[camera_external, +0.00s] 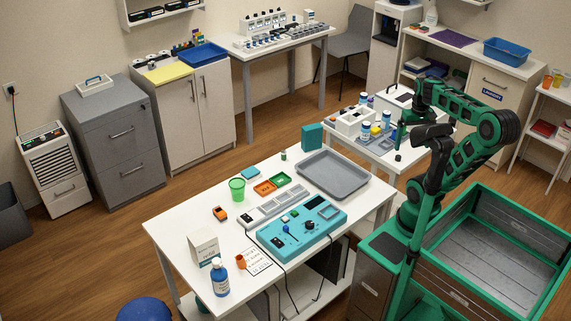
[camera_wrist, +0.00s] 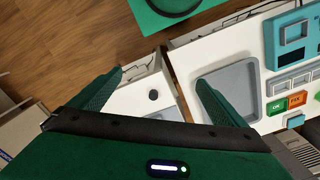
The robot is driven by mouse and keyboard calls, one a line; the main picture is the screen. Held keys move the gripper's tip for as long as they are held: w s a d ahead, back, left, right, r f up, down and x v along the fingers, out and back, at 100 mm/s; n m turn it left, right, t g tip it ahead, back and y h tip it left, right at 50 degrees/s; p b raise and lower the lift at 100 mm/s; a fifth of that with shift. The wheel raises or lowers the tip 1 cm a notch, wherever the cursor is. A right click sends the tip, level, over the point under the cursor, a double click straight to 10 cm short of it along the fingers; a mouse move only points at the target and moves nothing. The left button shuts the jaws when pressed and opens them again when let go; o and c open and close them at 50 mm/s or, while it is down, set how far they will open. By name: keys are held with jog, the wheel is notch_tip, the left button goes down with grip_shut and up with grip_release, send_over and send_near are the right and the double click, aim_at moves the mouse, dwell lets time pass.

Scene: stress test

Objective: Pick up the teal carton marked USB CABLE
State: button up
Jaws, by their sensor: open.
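A teal carton (camera_external: 312,136) stands upright at the back edge of the white table, just behind the grey tray. No lettering is readable on it, so I cannot confirm the USB CABLE mark. It does not show in the wrist view. A smaller flat teal block (camera_external: 250,173) lies near the orange and green dishes; a teal piece (camera_wrist: 295,121) shows beside them in the wrist view. My gripper (camera_wrist: 160,77) is open and empty, with its fingers spread above the gap between the white table and the side table. In the external view it is right of the carton.
The grey tray (camera_external: 315,184) lies on the white table (camera_external: 190,215), beside a turquoise device panel (camera_external: 275,240) with cables. The side table (camera_external: 385,158) holds bottles and a white rack.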

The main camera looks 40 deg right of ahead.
jog(key=w+d+t+h, duration=0.3)
jog(key=w, duration=1.1)
jog(key=n+t, duration=0.3)
jog(key=t, duration=0.7)
send_over(315, 132)
jog(key=s+a, duration=0.2)
jog(key=s, duration=0.2)
jog(key=shift+h, duration=0.4)
jog(key=f, duration=1.2)
jog(key=shift+w+d+f, duration=0.15)
jog(key=shift+d, duration=0.2)
jog(key=shift+f, duration=0.25)
jog(key=shift+w+d+f, duration=0.1)
jog(key=shift+w+f, duration=0.05)
jog(key=shift+w, duration=0.05)
jog(key=x, duration=1)
jog(key=shift+w+f, duration=0.1)
jog(key=shift+f, duration=0.2)
jog(key=c, duration=1.2)
